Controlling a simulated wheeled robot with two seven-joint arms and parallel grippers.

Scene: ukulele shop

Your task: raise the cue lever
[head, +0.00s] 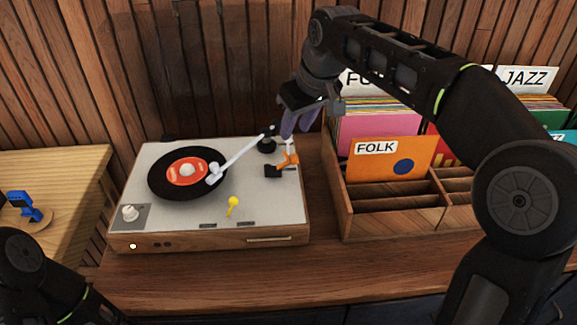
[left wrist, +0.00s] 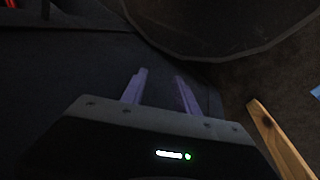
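The record player (head: 270,205) stands on the wooden counter. Its white tonearm (head: 240,154) reaches over the black record, the head over the disc. A small orange lever (head: 288,159) on a black block sits at the deck's right side, near the tonearm base; it looks like the cue lever. My left gripper (left wrist: 160,82) is open and empty in the left wrist view.
A wooden record crate (head: 390,223) with FOLK and JAZZ dividers stands close to the right of the player. A light wooden table (head: 60,170) with a blue item (head: 24,205) is at left. The counter front (head: 230,280) is clear.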

